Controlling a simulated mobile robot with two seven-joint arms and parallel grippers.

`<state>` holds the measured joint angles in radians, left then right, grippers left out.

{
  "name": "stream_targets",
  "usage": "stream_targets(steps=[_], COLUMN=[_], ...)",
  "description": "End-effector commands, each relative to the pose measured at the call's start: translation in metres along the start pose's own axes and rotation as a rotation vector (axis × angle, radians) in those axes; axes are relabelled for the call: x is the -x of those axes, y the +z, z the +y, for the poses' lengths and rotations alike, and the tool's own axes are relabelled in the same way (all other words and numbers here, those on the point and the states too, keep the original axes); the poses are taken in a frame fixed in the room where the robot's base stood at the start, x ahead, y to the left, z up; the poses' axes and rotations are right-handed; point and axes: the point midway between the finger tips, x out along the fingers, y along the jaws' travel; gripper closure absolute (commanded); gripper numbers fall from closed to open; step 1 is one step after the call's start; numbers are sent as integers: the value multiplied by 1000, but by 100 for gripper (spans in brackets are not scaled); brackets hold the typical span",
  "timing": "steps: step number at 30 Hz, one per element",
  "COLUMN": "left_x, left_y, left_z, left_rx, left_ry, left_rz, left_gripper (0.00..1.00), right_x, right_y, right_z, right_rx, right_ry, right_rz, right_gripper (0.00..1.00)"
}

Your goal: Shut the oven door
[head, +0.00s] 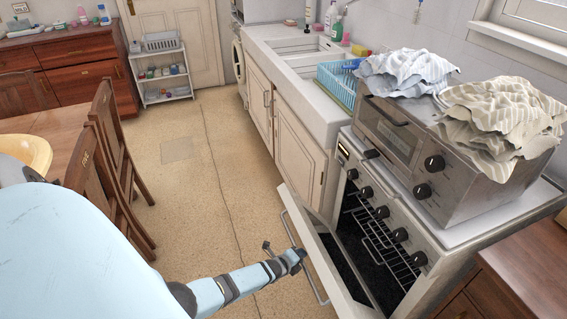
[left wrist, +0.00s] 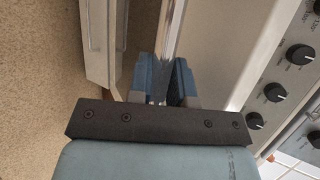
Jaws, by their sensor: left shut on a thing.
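The oven (head: 402,205) stands at the right in the head view, its dark inside and wire racks showing. Its door (head: 338,262) hangs partly open, tilted out from the top. A metal bar handle (head: 290,228) runs along the door's outer side. My left gripper (head: 299,255) is at the handle, near its middle. In the left wrist view, the blue fingers of my left gripper (left wrist: 166,82) are shut around the shiny handle bar (left wrist: 172,38), beside the pale door face (left wrist: 215,45). My right gripper is in neither view.
A small steel oven (head: 400,140) with crumpled cloths (head: 500,112) stands on top. White cupboards (head: 290,140) and a sink run behind. Wooden chairs (head: 118,165) and a table are at the left. The floor (head: 205,190) between is clear.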

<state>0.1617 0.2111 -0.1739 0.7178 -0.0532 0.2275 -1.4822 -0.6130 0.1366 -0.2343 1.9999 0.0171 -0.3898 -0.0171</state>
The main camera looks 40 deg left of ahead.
Motion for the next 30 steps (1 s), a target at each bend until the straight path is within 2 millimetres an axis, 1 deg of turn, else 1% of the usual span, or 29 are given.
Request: stream_targets(steps=[1, 3, 6, 9, 11, 15, 21, 25, 30], left_x=[-5, -17, -37, -60, -73, -98, -125, -136, -144], left_y=[-1, -6, -14, -23, -28, -40, -52, -56, -60], left_z=[-37, -61, -95, -124, -138, -163, -190, -200, -208], left_rx=[-13, -38, -76, -114, -134, -132, -133, -133, -131], left_ry=[22, 80, 167, 252, 299, 309, 310, 312, 314], left_rz=[0, 0, 0, -1, -1, 0, 0, 0, 1], left_gripper=[100, 100, 100, 100, 100, 100, 100, 100, 100], right_x=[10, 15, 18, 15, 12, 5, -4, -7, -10], right_y=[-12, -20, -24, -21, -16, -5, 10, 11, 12], right_z=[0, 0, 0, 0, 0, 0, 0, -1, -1], right_rx=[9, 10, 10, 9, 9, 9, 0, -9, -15], right_ry=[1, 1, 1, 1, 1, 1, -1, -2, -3], right_rz=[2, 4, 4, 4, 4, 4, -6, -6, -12], right_gripper=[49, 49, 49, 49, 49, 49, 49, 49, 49])
